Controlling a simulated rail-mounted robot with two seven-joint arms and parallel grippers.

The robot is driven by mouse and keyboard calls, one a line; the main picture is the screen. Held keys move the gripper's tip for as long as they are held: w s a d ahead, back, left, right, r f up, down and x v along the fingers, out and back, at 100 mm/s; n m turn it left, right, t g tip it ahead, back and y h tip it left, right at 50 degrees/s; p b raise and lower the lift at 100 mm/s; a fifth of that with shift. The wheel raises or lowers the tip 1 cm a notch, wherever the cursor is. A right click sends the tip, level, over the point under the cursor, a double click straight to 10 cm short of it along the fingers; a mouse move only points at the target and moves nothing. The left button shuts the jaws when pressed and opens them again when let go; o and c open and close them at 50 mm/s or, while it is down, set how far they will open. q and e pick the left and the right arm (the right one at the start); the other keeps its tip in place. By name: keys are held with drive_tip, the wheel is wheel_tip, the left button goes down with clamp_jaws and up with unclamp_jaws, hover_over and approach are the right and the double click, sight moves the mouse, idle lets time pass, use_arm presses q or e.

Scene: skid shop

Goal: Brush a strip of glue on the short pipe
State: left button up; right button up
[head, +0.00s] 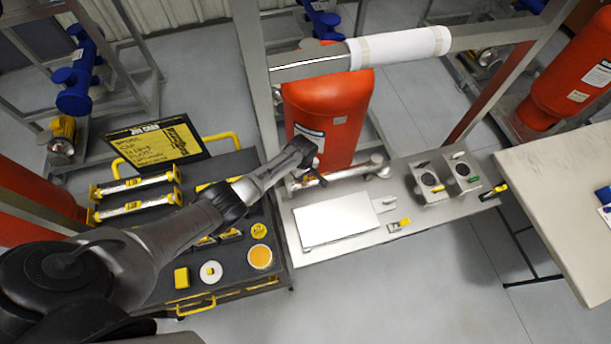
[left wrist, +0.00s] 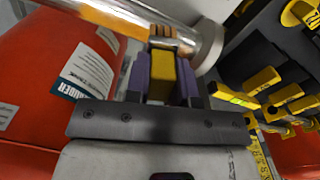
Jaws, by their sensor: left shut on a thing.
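The short pipe (head: 345,173) is a shiny silver tube lying at the back of the grey bench, in front of the red vessel. In the left wrist view the pipe (left wrist: 178,35) runs across the top, with a wide collar at its right end. My left gripper (head: 312,166) is over the left part of the pipe. Its purple pads are shut on a yellow-handled brush (left wrist: 161,75). The brush's tan tip is at the pipe; I cannot tell whether it touches. An orange tint on the pipe may be glue or reflection. My right gripper is out of view.
A white board (head: 336,219) lies on the bench, with grey holders (head: 430,183) to its right. A dark tool cart (head: 225,262) with yellow tools stands left. The red vessel (head: 330,105) is close behind the pipe, and a white roll (head: 400,46) hangs above.

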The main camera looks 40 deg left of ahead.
use_arm(q)
drive_tip(key=shift+w+a+f+b, duration=0.1)
drive_tip(key=shift+w+a+b, duration=0.3)
drive_tip(key=shift+a, duration=0.25)
wheel_tip(320, 180, up, 4)
drive_tip(key=p, duration=0.3)
drive_tip(key=shift+w+a, duration=0.15)
wheel_tip(320, 180, up, 4)
drive_tip(key=p, duration=0.5)
drive_tip(key=shift+r, duration=0.2)
